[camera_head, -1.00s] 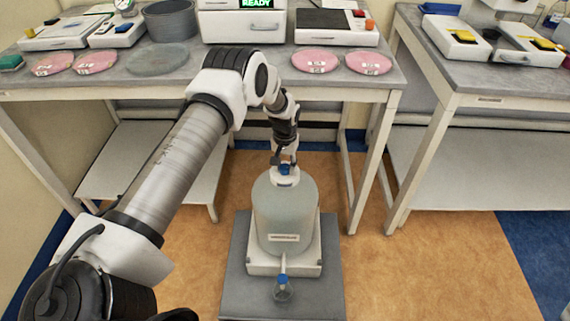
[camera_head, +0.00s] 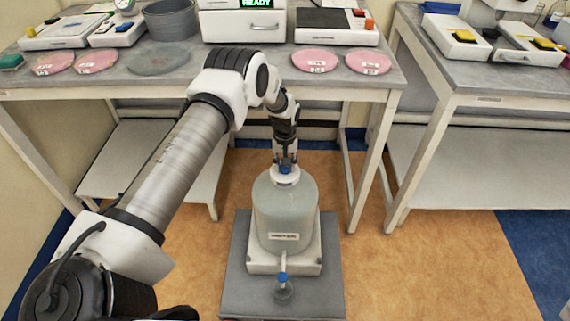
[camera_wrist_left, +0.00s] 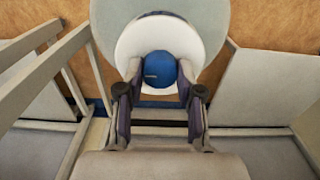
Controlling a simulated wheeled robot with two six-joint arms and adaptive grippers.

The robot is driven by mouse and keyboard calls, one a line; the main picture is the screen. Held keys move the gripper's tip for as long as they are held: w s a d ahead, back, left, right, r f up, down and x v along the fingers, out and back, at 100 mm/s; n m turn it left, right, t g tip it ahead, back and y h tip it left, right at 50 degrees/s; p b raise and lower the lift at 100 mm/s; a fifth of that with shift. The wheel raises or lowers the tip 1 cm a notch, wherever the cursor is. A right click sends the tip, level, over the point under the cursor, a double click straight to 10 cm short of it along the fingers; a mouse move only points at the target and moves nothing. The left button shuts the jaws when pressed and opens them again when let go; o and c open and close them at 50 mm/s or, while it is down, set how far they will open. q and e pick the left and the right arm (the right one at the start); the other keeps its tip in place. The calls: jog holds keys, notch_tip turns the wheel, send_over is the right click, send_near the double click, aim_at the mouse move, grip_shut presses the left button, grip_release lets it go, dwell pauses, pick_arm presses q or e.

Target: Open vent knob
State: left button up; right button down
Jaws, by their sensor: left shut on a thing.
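The blue vent knob (camera_head: 284,169) sits on the white cap at the top of a grey-green carboy (camera_head: 285,215). The knob also shows in the left wrist view (camera_wrist_left: 160,69), with the white cap (camera_wrist_left: 133,40) around it. My left gripper (camera_head: 285,160) points down over the carboy from above. In the left wrist view its two fingers (camera_wrist_left: 160,88) are on either side of the knob and shut on it. The finger contact itself is partly hidden. My right gripper is not in view.
The carboy stands on a white base on a grey platform (camera_head: 237,290). A blue-topped spout (camera_head: 282,277) sticks out at its front. A bench (camera_head: 240,80) with pink dishes stands behind, and another bench (camera_head: 480,100) stands to the right. The tan floor between is clear.

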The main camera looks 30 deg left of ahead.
pick_arm(q)
jog(key=o, duration=1.2)
jog(key=shift+c, duration=0.2)
notch_tip(320, 180, up, 12)
